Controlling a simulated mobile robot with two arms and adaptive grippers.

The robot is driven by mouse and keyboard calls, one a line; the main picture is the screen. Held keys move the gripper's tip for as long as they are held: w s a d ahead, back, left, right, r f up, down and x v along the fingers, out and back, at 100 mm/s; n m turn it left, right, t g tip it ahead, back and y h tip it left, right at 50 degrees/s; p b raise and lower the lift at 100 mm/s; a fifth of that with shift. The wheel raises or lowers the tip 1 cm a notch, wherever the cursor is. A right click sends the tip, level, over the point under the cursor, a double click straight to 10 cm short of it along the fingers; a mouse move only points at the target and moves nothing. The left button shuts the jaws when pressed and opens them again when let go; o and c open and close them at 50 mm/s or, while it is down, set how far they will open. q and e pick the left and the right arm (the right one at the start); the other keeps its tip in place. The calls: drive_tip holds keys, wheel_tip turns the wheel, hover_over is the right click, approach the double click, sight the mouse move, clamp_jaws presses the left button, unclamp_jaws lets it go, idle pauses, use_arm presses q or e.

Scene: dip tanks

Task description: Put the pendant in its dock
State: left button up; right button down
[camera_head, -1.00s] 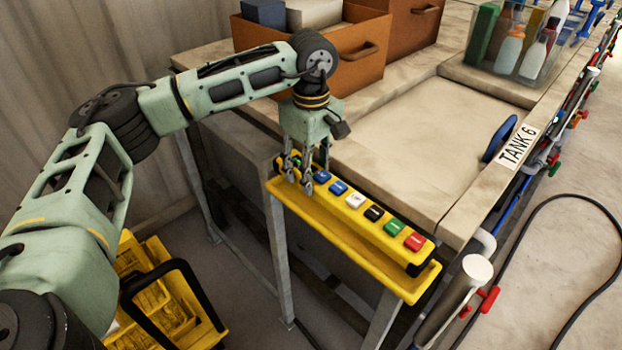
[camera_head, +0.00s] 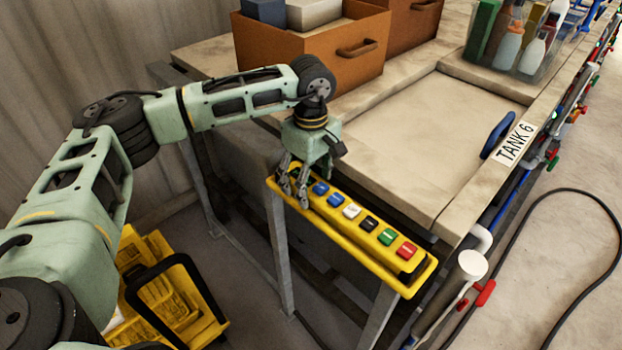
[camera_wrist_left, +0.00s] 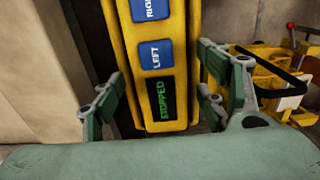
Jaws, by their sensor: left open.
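The pendant is a long yellow box with a row of coloured buttons (camera_head: 351,211). It lies low in its dock, a yellow tray (camera_head: 345,243) along the tank table's near side, and looks level with the rim. In the left wrist view the pendant (camera_wrist_left: 181,60) shows blue LEFT and RIGHT buttons and a dark display reading STOPPED in green. My left gripper (camera_head: 298,188) is open at the pendant's left end. Its fingers stand on either side of the pendant, and gaps show in the wrist view. The fingers hide part of that end. My right gripper is not in view.
Orange drawer boxes (camera_head: 330,66) stand at the back of the table. A clear bin of bottles (camera_head: 497,55) is at upper right. A yellow caddy with a black handle (camera_head: 160,290) is on the floor at lower left. Pipes and valves (camera_head: 485,292) line the right edge.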

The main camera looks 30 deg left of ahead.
use_arm(q)
drive_tip(key=shift+r+b, duration=0.35)
drive_tip(key=shift+r, duration=0.25)
wheel_tip(320, 180, up, 11)
drive_tip(key=b, duration=0.3)
drive_tip(key=shift+f, duration=0.1)
